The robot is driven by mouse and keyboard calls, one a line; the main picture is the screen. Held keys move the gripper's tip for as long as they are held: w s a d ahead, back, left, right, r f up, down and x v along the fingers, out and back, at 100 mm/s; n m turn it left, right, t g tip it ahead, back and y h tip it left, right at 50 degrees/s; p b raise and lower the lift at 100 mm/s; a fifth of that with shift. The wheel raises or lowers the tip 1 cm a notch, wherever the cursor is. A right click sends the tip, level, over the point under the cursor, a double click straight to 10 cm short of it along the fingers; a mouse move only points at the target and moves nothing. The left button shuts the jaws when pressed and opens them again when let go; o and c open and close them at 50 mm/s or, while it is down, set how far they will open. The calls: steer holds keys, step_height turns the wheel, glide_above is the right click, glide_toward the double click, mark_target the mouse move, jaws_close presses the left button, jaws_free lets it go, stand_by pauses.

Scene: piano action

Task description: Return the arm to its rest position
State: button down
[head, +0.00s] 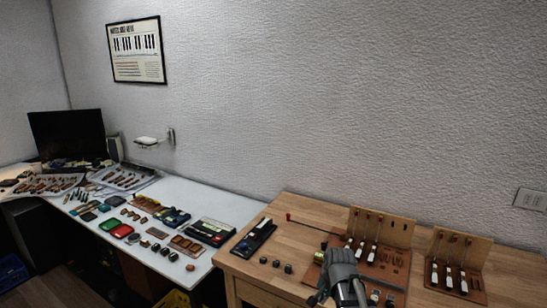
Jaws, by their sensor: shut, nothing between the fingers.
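My gripper (323,284) is at the lower middle right of the head view, over the front of the wooden workbench (300,213). Its grey body and wrist hide part of the bench and of a brown mat there. The fingers are small and dark in this view, and they are shut with nothing held. Just behind and right of it stands a wooden piano action model (384,226) with upright pieces with white lower parts. I cannot tell how far above the bench the gripper is.
A second action model (460,252) stands further right. Several small dark blocks (276,263) and a thin red-ended rod (305,222) lie left of the gripper. A black tray (254,238) is at the bench's left. The white table (190,200) holds many tools and parts.

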steer(key=s+d+n+g+h, duration=0.1)
steer(key=s+d+n+g, duration=0.1)
steer(key=s+n, duration=0.5)
steer(key=s, duration=0.2)
steer(key=shift+s+f+n+h, duration=0.25)
steer(key=shift+s+n+h, duration=0.05)
steer(key=shift+s, duration=0.1)
